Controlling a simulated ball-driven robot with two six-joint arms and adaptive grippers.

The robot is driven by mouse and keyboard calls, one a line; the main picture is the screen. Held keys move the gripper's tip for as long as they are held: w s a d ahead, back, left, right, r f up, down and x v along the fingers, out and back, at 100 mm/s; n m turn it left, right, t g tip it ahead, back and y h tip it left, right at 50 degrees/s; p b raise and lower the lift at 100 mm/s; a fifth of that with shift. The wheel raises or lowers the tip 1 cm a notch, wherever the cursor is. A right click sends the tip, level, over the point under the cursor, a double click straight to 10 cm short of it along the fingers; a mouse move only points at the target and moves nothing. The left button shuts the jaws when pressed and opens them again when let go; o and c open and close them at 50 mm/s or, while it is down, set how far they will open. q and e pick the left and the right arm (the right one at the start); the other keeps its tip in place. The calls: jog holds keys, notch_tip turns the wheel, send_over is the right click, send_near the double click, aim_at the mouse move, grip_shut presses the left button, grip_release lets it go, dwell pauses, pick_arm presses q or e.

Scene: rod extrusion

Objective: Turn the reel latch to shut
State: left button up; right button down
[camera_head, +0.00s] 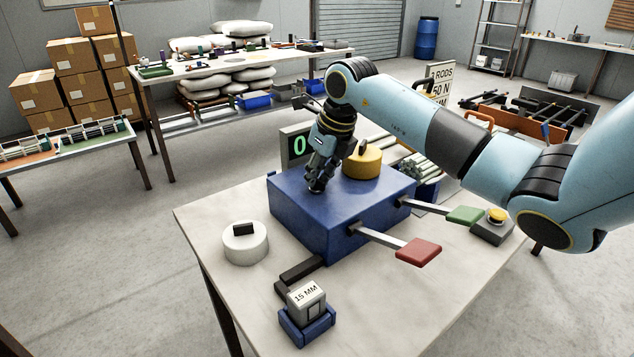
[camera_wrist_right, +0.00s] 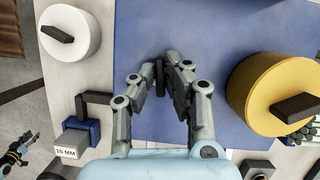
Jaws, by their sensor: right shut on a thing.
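My right gripper (camera_head: 316,186) reaches down onto the top of the blue machine box (camera_head: 300,215). In the right wrist view, its fingertips (camera_wrist_right: 160,75) are closed around a small dark upright bar (camera_wrist_right: 159,78), which seems to be the reel latch. The fingers hide much of it, so its exact turn is hard to tell. A yellow drum (camera_head: 362,163) with a dark grip sits on the box beside the gripper. What looks like my left gripper (camera_wrist_right: 28,140) shows small at the lower left of the wrist view, away from the box; its jaws are unclear.
A white drum (camera_head: 245,246) with a black grip stands left of the box. A 15 MM block (camera_head: 306,298) sits in a blue holder in front. Red (camera_head: 418,252) and green (camera_head: 465,215) lever paddles stick out. A display (camera_head: 297,146) reads 0. The table's front right is clear.

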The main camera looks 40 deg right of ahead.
jog(key=shift+f+n+b, duration=0.25)
jog(key=shift+n+b, duration=0.2)
jog(key=shift+n, duration=0.05)
jog(key=shift+s+r+n+y, duration=0.1)
jog(key=shift+n+y, duration=0.2)
jog(key=shift+n, duration=0.2)
jog(key=shift+n+y+b, duration=0.3)
jog(key=shift+n+b, duration=0.3)
jog(key=shift+b, duration=0.35)
jog(key=shift+n, duration=0.4)
